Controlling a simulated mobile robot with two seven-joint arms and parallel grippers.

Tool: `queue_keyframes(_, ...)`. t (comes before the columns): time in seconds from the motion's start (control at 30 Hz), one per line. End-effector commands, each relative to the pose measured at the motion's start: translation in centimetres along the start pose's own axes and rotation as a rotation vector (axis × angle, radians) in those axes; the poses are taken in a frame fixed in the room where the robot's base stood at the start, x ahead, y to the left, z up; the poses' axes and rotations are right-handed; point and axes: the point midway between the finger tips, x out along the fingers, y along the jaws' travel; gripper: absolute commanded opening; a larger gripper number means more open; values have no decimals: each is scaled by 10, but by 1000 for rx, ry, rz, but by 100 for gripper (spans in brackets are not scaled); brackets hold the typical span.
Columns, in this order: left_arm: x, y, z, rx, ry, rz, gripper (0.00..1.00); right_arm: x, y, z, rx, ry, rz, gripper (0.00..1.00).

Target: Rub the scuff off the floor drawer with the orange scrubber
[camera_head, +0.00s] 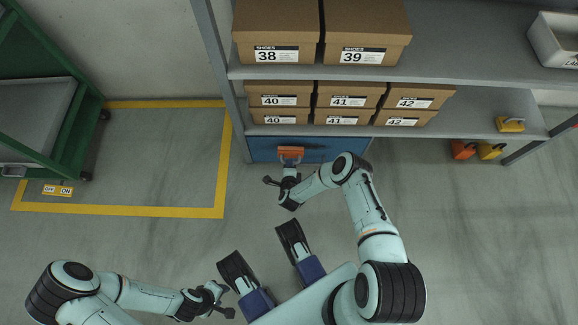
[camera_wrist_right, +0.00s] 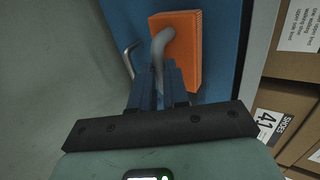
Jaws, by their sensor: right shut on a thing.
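The blue floor drawer (camera_head: 264,150) sits at the bottom of the shelf, partly hidden by my right arm. The orange scrubber (camera_head: 291,152) is at its front. In the right wrist view the scrubber (camera_wrist_right: 187,62) is a ribbed orange block with a grey curved handle (camera_wrist_right: 161,44). My right gripper (camera_head: 290,167) is shut on that handle, its blue fingers (camera_wrist_right: 158,80) around it. The block lies at or very near the drawer face (camera_wrist_right: 222,40); I cannot tell whether it touches. No scuff shows. My left gripper (camera_head: 216,291) is low over the floor, away from the drawer; its jaws are unclear.
A metal bar handle (camera_wrist_right: 129,62) sticks out beside the scrubber. Shoe boxes (camera_head: 279,87) fill the shelf above the drawer. Orange (camera_head: 462,149) and yellow (camera_head: 490,151) items are at the right. A green cart (camera_head: 88,120) stands left.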

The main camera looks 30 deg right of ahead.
Motion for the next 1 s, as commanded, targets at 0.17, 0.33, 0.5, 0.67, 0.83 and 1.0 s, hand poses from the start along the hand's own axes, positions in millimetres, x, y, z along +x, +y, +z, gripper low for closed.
queue_keyframes(0.17,0,0,0,1,0,0,43,1,0,0,0,0,-1,0)
queue_keyframes(0.33,2,0,-1,1,1,0,43,4,-2,0,0,0,0,0)
queue_keyframes(0.5,4,0,-1,1,1,1,43,6,-3,0,0,0,0,0)
queue_keyframes(0.67,5,0,-2,1,1,1,43,9,-5,0,0,0,-1,0)
queue_keyframes(0.83,6,0,-2,1,1,1,43,12,-8,0,0,0,-2,0)
queue_keyframes(1.0,7,0,-2,1,1,1,43,14,-9,0,0,0,-1,0)
